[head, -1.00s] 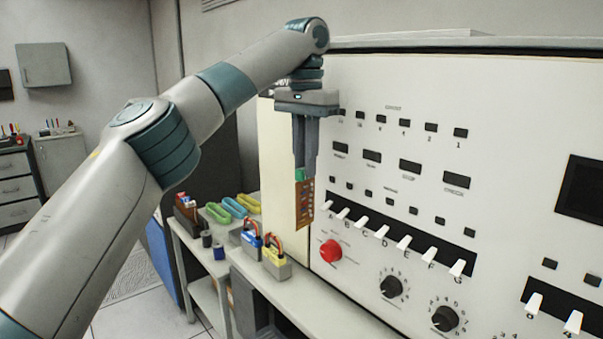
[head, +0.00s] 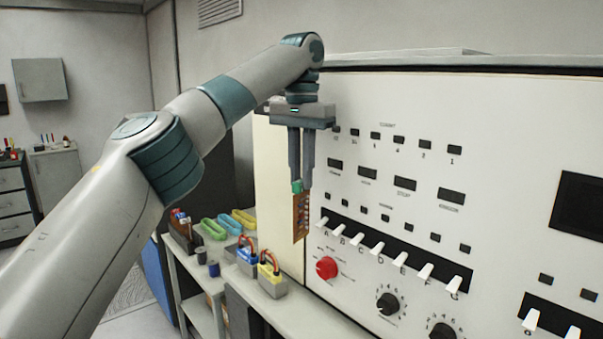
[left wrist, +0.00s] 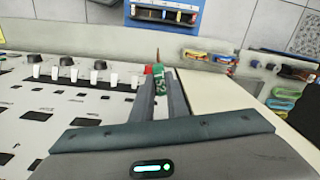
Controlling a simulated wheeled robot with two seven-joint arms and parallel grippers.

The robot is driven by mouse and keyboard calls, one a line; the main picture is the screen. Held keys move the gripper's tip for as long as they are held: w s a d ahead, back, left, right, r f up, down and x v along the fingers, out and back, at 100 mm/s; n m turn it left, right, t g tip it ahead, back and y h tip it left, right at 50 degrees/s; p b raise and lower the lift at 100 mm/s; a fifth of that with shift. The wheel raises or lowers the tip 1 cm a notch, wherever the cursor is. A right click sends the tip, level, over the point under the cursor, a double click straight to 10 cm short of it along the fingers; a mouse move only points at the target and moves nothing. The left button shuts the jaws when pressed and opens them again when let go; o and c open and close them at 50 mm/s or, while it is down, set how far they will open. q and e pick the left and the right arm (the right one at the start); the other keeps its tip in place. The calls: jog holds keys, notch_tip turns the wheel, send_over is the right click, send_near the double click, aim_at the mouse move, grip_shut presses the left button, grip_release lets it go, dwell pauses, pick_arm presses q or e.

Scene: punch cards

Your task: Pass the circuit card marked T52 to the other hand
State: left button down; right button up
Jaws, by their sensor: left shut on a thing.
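My left gripper (head: 301,187) points straight down in front of the white console's left edge in the head view. It is shut on a circuit card (head: 301,217), brown with a green top end, which hangs upright below the fingers. In the left wrist view, the green end of the card (left wrist: 160,77) shows between the fingertips (left wrist: 158,88). The marking T52 cannot be read on the card. My right gripper is in neither view.
The console (head: 400,150) has white switches, a red knob (head: 327,268) and black dials close to the card's right. Below stands a bench with blue and yellow padlocks (head: 271,276), colored trays (head: 228,224) and a card box (head: 183,230).

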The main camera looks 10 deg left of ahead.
pick_arm(q)
jog(key=n, duration=0.4)
jog(key=shift+n, duration=0.3)
jog(key=n, duration=0.4)
jog(key=shift+f, duration=0.1)
jog(key=s+d+f+m, duration=0.3)
jog(key=s+f+m, duration=0.3)
jog(key=s+f, duration=0.6)
jog(key=s+d+f+m, duration=0.4)
jog(key=s+f+m, duration=0.2)
jog(key=s+f, duration=0.6)
jog(key=shift+d+f, duration=0.2)
jog(key=shift+f, duration=0.3)
